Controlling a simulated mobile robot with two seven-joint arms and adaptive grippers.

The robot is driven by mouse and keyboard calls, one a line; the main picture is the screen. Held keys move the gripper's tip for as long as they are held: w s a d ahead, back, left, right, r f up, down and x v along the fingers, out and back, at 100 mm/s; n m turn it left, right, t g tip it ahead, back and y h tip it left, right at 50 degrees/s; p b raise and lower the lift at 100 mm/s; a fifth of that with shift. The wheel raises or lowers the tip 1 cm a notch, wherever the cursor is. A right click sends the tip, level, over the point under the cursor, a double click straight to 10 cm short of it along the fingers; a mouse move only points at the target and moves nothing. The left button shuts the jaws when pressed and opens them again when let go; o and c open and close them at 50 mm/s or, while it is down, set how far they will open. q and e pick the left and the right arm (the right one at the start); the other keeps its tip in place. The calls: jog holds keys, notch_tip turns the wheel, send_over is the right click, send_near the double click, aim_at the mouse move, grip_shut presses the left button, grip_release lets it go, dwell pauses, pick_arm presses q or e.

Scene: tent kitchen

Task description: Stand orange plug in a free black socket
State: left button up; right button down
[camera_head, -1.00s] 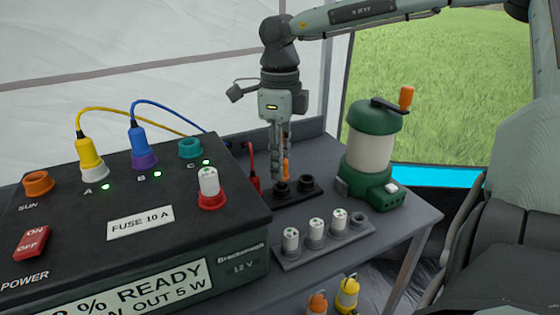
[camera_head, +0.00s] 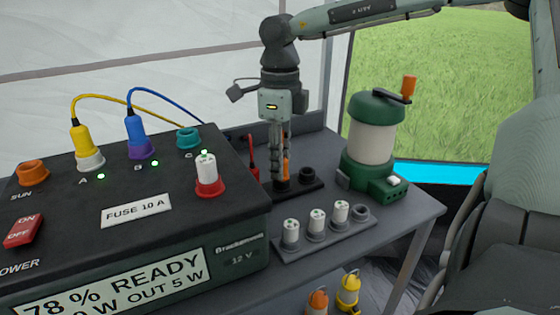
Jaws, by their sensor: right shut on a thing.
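My right gripper (camera_head: 281,168) comes down from above, upright, shut on the orange plug (camera_head: 286,168), which shows only as a thin orange strip between the fingers. The fingertips are right at the left black socket (camera_head: 281,187) of a dark block on the table. The plug's lower end is hidden, so I cannot tell whether it is inside that socket. The right black socket (camera_head: 307,174) on the same block looks empty. My left gripper is not in view.
A red plug (camera_head: 253,172) stands just left of the fingers. A large power box (camera_head: 140,215) fills the left. A grey fuse rack (camera_head: 325,238) with white fuses lies in front.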

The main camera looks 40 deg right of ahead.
jog(key=shift+f, duration=0.15)
jog(key=c, duration=1.3)
grip_release()
notch_tip(320, 180, up, 12)
jog(key=shift+r, duration=0.1)
